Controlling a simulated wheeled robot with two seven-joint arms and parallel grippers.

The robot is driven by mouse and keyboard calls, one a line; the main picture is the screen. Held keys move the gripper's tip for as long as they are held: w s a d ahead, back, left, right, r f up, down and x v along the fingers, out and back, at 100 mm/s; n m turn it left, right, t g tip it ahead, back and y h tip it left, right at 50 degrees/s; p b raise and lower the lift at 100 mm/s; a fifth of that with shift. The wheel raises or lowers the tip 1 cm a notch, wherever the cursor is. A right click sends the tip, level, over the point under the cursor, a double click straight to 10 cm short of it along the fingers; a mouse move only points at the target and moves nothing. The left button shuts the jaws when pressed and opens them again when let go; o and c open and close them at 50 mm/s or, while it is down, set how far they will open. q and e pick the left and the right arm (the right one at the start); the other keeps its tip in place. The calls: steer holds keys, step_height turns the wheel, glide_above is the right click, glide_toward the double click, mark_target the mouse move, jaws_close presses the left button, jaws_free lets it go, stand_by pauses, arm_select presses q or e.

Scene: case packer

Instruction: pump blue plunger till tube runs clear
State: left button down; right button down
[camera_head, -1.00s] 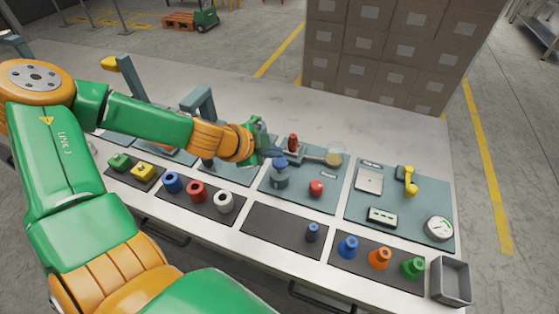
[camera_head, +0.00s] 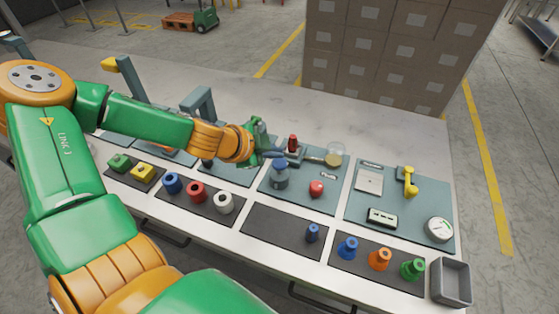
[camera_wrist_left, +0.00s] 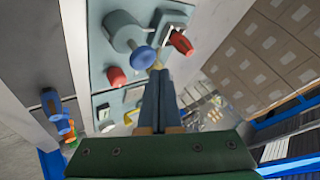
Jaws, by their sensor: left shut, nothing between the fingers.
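The blue plunger (camera_head: 279,163) tops a grey-blue pump body (camera_head: 280,180) on a teal mat. In the left wrist view its blue round head (camera_wrist_left: 143,59) shows beside the pump body (camera_wrist_left: 121,31). My left gripper (camera_head: 274,153) is shut and empty, right by the plunger head. In the left wrist view the fingertips (camera_wrist_left: 157,68) are close to the head's edge; I cannot tell whether they touch it. A tube (camera_head: 313,159) runs behind the pump towards a round clear vessel (camera_head: 335,154) with a tan tint low in it. My right gripper is out of view.
A red-topped part (camera_head: 293,143) stands close behind the plunger. A red knob (camera_head: 316,188) sits in front of it to the right. Coloured rings (camera_head: 196,190) and pegs (camera_head: 379,258) stand along the front. A grey bin (camera_head: 451,282) is at the right corner.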

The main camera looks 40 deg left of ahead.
mark_target(278, 162)
arm_select(q)
steer(key=shift+f, duration=0.1)
stand_by(0.5)
steer(key=shift+f+b, duration=0.3)
steer(key=shift+b, duration=0.15)
steer(key=shift+s+f+b, duration=0.1)
steer(key=shift+f+b, duration=1.15)
steer(key=shift+f, duration=0.05)
stand_by(0.9)
steer(key=shift+r, duration=0.15)
steer(key=shift+r+p, duration=1.55)
steer(key=shift+p, duration=0.05)
step_height(278, 162, up, 5)
steer(key=p, duration=0.5)
steer(key=shift+r, duration=0.15)
